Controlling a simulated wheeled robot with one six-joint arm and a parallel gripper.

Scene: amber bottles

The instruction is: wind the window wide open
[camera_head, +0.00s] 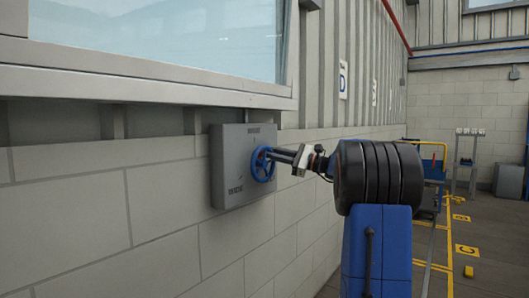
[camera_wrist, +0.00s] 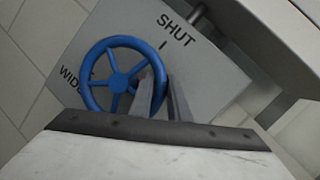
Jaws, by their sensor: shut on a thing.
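A blue spoked handwheel (camera_head: 254,164) is mounted on a grey wall box (camera_head: 228,150), below the window (camera_head: 165,32). The wheel (camera_wrist: 119,82) shows almost whole in the wrist view, on the box's grey face (camera_wrist: 215,65). The face reads SHUT near a short mark and WIDE, partly behind the wheel. My gripper (camera_head: 274,155) reaches the wheel from the right. In the wrist view my gripper (camera_wrist: 160,88) is shut on the wheel's right rim, whose gripped part the fingers hide. I cannot tell how far the window stands open.
A window ledge (camera_head: 150,85) juts out above the box. The block wall (camera_head: 95,205) runs along the left. Yellow floor markings (camera_head: 467,251), a small yellow object (camera_head: 469,271) and a grey rack (camera_head: 468,160) are to the right. The floor between them looks mostly open.

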